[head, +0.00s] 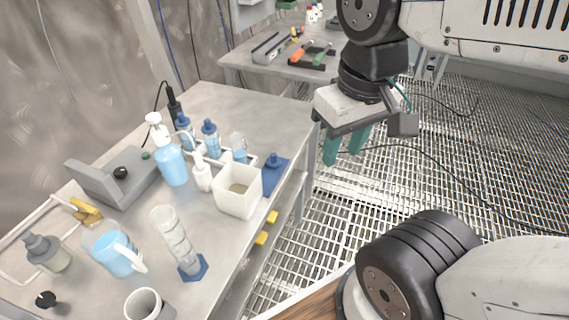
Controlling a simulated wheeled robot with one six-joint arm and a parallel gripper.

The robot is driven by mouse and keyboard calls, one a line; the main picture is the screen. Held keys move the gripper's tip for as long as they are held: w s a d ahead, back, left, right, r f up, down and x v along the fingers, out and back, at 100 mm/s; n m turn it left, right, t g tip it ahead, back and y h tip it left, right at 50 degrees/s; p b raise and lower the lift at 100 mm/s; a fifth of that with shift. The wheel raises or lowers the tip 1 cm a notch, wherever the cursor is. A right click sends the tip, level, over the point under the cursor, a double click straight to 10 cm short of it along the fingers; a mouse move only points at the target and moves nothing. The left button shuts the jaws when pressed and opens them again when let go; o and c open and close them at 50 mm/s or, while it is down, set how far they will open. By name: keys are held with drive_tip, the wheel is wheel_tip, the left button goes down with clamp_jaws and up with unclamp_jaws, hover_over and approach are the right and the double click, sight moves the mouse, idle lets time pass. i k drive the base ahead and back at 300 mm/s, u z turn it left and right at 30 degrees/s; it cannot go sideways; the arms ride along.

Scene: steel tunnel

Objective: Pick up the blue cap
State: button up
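A small dark-blue cap-like piece (273,159) shows on a flat blue pad (276,180) at the right edge of the near table, behind the white square tub. Two bottles behind the tub also carry blue caps, one on the left bottle (183,119) and one on the right bottle (209,126). I cannot tell which of these is the task's cap. My gripper (344,151) points down beyond the table's right edge, over the grating floor. Its two teal fingers are apart with nothing between them. It is to the right of the blue pad and touches nothing.
The white tub (238,191), a pump bottle (172,164), a tall clear cylinder (175,240) on a blue base and a blue-filled beaker (114,252) crowd the near table (232,108). The table's back right is clear. Another table (262,75) with tools stands behind.

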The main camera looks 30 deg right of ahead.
sight(273, 161)
drive_tip(key=z, duration=0.9)
drive_tip(key=k, duration=1.15)
drive_tip(key=z, duration=1.1)
drive_tip(key=i, duration=1.4)
drive_tip(key=u, duration=1.4)
drive_tip(key=i, duration=0.7)
drive_tip(key=u, duration=0.75)
